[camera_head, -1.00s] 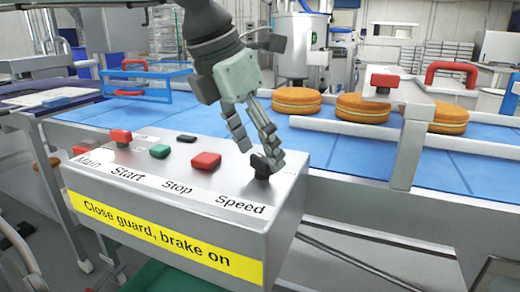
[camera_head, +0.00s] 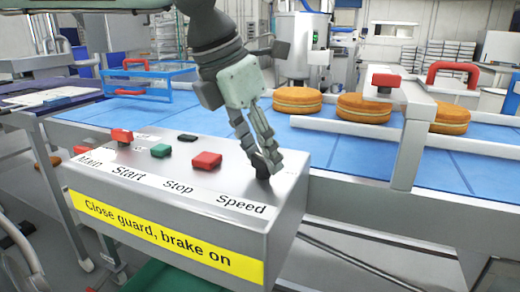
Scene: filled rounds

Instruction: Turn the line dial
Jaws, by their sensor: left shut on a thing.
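The line dial is the black knob (camera_head: 261,166) above the word Speed, at the right end of the grey control box (camera_head: 290,205). My left gripper (camera_head: 265,165) points down at it from above, with its fingers closed around the knob. The fingers hide much of the knob, so its exact angle is hard to tell. My right gripper is not in view.
The box also bears a green button (camera_head: 161,151), a red button (camera_head: 206,160) and a red switch (camera_head: 122,136). Behind it runs a blue conveyor (camera_head: 350,152) with several filled rounds (camera_head: 363,108). A metal guard frame (camera_head: 408,140) stands at the right.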

